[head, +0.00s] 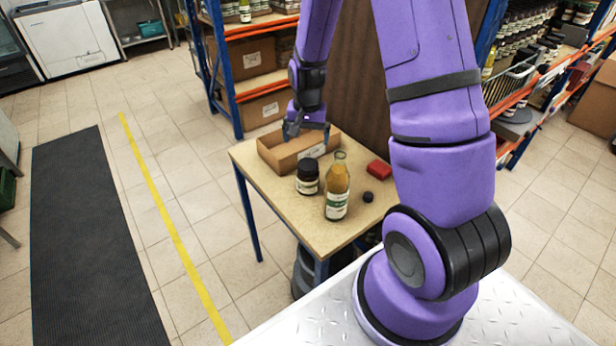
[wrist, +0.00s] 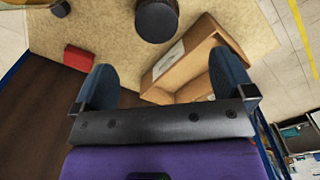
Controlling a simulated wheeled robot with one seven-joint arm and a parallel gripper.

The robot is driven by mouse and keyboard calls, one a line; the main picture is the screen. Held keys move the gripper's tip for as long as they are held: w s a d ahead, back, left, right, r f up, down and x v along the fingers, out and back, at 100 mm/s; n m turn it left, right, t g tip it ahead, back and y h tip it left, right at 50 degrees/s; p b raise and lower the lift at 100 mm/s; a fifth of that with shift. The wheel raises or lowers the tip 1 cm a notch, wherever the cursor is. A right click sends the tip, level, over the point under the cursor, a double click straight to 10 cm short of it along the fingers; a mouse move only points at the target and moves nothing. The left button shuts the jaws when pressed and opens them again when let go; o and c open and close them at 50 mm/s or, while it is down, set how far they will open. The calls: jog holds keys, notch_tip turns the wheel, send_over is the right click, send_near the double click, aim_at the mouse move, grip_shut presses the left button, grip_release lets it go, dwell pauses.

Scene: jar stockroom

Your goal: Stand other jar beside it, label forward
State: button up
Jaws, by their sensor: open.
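A dark jar (head: 307,177) with a black lid and a pale label stands upright on the small table (head: 270,195). In the wrist view, its lid (wrist: 157,19) shows at the top. An open cardboard box (head: 283,161) lies behind it at the table's far edge; the part of its inside seen in the wrist view (wrist: 186,72) looks empty. My gripper (head: 306,132) is open and empty, pointing down over the box's far side, apart from the jar. I see no second jar on the table. The jar's label faces the head camera.
A glass bottle (head: 337,190) of amber liquid stands right of the jar, close by. A red block (head: 379,170) and a small black cap (head: 368,197) lie further right. Stocked shelves (head: 255,85) stand behind. The table's front left is clear.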

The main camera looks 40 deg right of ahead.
aim_at(308, 164)
jog(key=f, duration=0.3)
jog(key=shift+d+f, duration=0.15)
jog(key=shift+d, duration=0.2)
jog(key=shift+f, duration=5.15)
jog(key=c, duration=1.4)
jog(key=shift+a+r, duration=0.1)
jog(key=shift+r, duration=4.95)
